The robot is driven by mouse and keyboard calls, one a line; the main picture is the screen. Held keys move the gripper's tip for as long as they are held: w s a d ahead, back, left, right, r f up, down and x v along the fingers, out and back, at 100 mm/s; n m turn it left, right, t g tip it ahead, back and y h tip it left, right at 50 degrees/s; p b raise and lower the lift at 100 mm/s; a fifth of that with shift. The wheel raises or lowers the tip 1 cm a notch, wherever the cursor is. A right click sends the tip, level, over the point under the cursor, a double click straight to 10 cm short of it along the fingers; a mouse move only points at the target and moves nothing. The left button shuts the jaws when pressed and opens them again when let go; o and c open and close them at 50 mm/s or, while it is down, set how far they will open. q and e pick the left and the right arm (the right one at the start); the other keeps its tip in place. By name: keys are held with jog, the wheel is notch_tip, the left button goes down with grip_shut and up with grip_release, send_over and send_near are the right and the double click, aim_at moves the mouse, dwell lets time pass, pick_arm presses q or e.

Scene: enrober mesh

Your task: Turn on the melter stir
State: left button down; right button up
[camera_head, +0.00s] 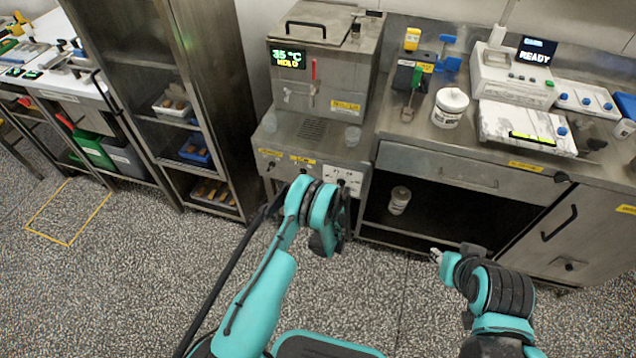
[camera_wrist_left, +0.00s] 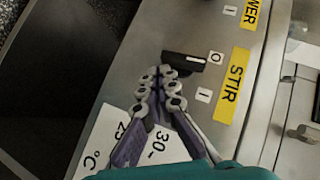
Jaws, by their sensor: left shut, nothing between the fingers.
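The melter (camera_head: 325,75) is a steel machine at the back centre in the head view, its display reading 35 °C HOLD. In the left wrist view, a black stir switch (camera_wrist_left: 183,60) sits on its front panel beside the yellow STIR label (camera_wrist_left: 231,86). The switch handle points toward the O mark; the I mark is below it. My left gripper (camera_wrist_left: 160,74) is shut and empty, its fingertips at the handle's left end; contact cannot be told. In the head view my left wrist hides that gripper. My right gripper (camera_head: 437,256) hangs before the open shelf, its fingers too small to read.
A temperature scale plate (camera_wrist_left: 100,140) lies partly under my left fingers. The POWER label (camera_wrist_left: 252,12) is above STIR. To the right, the counter (camera_head: 430,130) holds a white tub (camera_head: 449,108) and a device reading READY (camera_head: 510,75). A steel rack (camera_head: 140,55) stands left.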

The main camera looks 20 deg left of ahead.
pick_arm(q)
jog(key=shift+a+f, duration=0.1)
dwell(0.6)
jog(key=shift+r, duration=0.85)
